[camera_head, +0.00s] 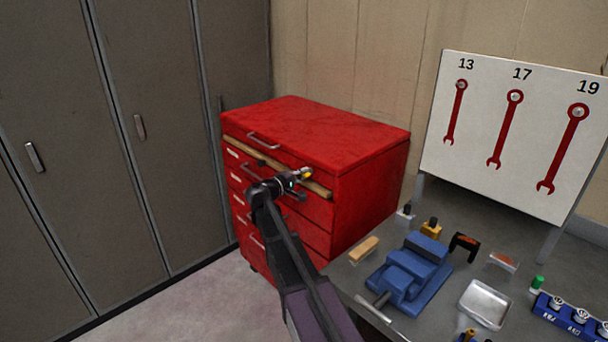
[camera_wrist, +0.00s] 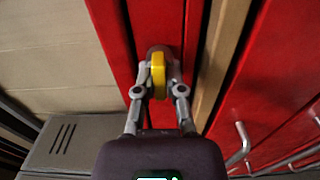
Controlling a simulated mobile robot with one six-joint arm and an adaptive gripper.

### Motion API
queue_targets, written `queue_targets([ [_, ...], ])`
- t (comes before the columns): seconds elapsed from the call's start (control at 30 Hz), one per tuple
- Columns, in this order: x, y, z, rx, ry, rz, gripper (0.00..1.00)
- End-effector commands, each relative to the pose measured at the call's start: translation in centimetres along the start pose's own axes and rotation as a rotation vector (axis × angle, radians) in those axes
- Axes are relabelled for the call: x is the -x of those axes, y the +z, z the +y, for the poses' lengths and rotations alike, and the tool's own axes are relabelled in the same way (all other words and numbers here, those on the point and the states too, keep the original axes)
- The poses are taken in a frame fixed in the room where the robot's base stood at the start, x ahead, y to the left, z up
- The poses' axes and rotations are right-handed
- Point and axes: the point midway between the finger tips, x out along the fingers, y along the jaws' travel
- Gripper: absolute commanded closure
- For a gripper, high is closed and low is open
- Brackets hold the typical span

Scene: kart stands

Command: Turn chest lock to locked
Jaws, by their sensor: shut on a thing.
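The red chest (camera_head: 373,185) stands against the back wall in the head view. The chest lock's yellow knob (camera_wrist: 158,77) sits on a grey round base on the chest's red front in the wrist view. My gripper (camera_head: 303,176) is at the upper right of the chest front, and the wrist view shows its two fingers (camera_wrist: 159,84) shut on the knob, one on each side. In that view the knob's long side lies roughly along the picture's upright direction. The fingers partly cover the knob. No lock markings can be read.
A wooden strip (camera_head: 262,158) runs across the chest front, with drawers and handles below. Grey lockers (camera_head: 150,110) stand at left. At right, a workbench (camera_head: 440,292) holds a blue vise (camera_head: 412,272), a metal tray (camera_head: 485,304) and a wrench board (camera_head: 510,130). Open floor lies before the lockers.

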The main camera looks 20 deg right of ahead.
Motion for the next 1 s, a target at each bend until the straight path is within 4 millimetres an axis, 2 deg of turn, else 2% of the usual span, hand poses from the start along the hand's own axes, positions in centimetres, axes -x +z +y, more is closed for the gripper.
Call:
queue_targets([
  [0.47,-0.06,-0.11,0.03,0.022,0.002,0.002,1.0],
  [0.5,-0.06,-0.11,0.03,0.022,0.002,0.002,0.81],
  [0.6,-0.06,-0.09,0.03,0.022,0.001,0.002,0.51],
  [1.0,0.02,0.0,0.0,0.02,0.0,0.0,0.51],
])
